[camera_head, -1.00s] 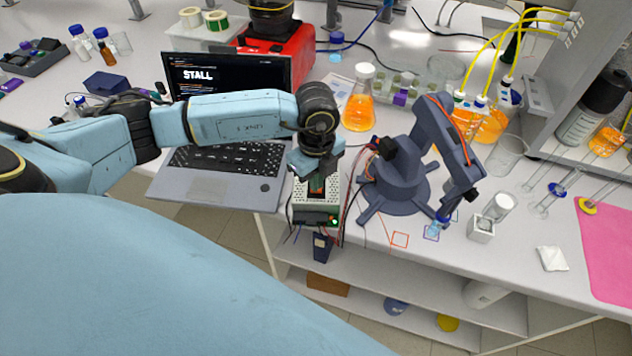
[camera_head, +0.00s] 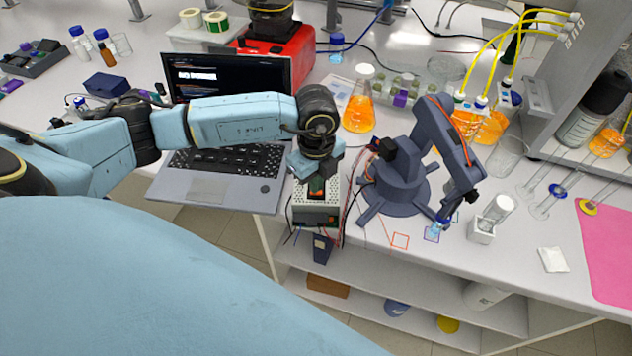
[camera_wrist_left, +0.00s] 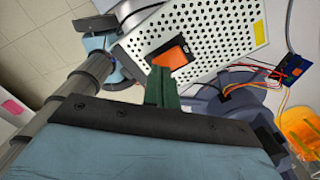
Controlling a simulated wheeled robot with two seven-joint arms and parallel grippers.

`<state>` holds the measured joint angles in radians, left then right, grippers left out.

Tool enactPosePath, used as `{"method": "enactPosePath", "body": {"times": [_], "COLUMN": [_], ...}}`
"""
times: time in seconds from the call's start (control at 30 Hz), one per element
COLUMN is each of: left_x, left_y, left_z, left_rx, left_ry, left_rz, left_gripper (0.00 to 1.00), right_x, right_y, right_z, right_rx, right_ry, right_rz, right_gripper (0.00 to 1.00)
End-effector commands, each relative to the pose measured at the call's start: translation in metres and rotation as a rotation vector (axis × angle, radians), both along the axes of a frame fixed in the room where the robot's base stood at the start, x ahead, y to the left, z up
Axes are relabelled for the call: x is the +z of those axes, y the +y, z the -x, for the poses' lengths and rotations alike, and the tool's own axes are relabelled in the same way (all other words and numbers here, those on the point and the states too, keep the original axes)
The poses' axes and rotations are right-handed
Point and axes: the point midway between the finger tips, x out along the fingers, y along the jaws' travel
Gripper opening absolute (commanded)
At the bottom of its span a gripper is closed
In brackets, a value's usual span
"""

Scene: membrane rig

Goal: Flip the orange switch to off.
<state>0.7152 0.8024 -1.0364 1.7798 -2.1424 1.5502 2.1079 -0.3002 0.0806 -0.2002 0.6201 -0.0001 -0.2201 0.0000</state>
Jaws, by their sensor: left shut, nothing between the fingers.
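The orange switch (camera_wrist_left: 171,54) sits on the perforated white metal box (camera_wrist_left: 222,30), which looks like a power supply. The box (camera_head: 316,214) also shows in the head view at the table's front edge, beside the laptop. My left gripper (camera_head: 317,188) is over the top of this box. In the left wrist view the closed green fingertips (camera_wrist_left: 161,72) are at the edge of the switch and cover part of it. I cannot tell whether they touch it. The fingers are shut with nothing between them. My right gripper is not in view.
A small dark blue robot arm (camera_head: 400,180) stands just right of the box, with loose wires between. The laptop (camera_head: 215,185) lies under my left forearm. An orange-filled flask (camera_head: 359,108) stands behind. A shelf (camera_head: 400,285) lies below the table edge.

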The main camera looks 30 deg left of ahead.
Motion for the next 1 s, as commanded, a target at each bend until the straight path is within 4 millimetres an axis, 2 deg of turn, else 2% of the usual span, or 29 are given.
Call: {"method": "enactPosePath", "body": {"times": [0.1,0.7,1.0], "left_x": [0.013,0.061,0.063], "left_y": [0.000,0.000,0.000], "left_z": [0.000,0.000,0.000], "left_rx": [0.000,0.001,0.000], "left_ry": [0.000,-0.001,-0.001], "left_rz": [0.000,0.000,0.000], "left_gripper": [0.00,0.00,0.00], "right_x": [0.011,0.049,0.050], "right_y": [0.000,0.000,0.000], "right_z": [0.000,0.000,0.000], "right_rx": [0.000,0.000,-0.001], "right_ry": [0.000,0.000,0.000], "right_rz": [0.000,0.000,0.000], "right_gripper": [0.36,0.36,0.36]}}
